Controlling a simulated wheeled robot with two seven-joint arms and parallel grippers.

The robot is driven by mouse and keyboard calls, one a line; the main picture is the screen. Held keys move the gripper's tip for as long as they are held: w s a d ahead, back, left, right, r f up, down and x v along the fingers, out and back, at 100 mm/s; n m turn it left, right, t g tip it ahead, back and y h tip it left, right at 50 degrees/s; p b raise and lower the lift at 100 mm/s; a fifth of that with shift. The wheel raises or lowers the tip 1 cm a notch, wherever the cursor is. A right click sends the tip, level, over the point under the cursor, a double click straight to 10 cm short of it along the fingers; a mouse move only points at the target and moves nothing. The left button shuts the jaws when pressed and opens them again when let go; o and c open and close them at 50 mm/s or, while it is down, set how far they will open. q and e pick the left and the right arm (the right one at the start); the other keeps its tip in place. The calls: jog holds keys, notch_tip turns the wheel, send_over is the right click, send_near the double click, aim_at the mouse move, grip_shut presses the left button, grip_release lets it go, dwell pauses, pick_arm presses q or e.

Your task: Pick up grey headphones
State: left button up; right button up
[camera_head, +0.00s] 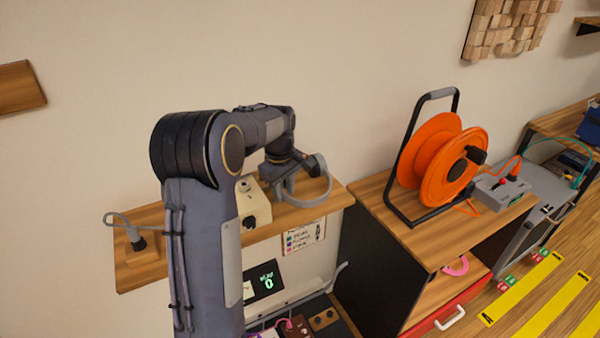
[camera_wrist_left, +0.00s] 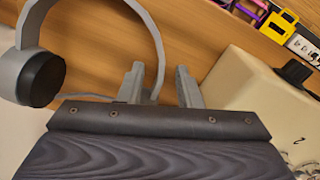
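The grey headphones (camera_head: 325,178) rest on the wooden wall shelf (camera_head: 146,262), towards its right end. In the left wrist view, their grey headband (camera_wrist_left: 150,27) arcs over the wood, with a dark round ear cup (camera_wrist_left: 42,78) at the left. My left gripper (camera_head: 284,184) is at the headphones. In the wrist view its two fingers (camera_wrist_left: 159,72) are apart, and one side of the headband runs down into the gap between them, closer to the left finger. I cannot tell whether they touch. The other ear cup is hidden. My right gripper is not in view.
A cream box (camera_head: 250,196) with a dark knob (camera_wrist_left: 293,72) stands beside the gripper on the shelf. A plug with a grey cable (camera_head: 137,240) is at the shelf's left end. An orange cable reel (camera_head: 437,165) stands on a cabinet to the right.

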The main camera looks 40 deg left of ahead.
pick_arm(q)
jog(key=shift+f, duration=0.75)
grip_shut()
jog(key=shift+r, duration=0.15)
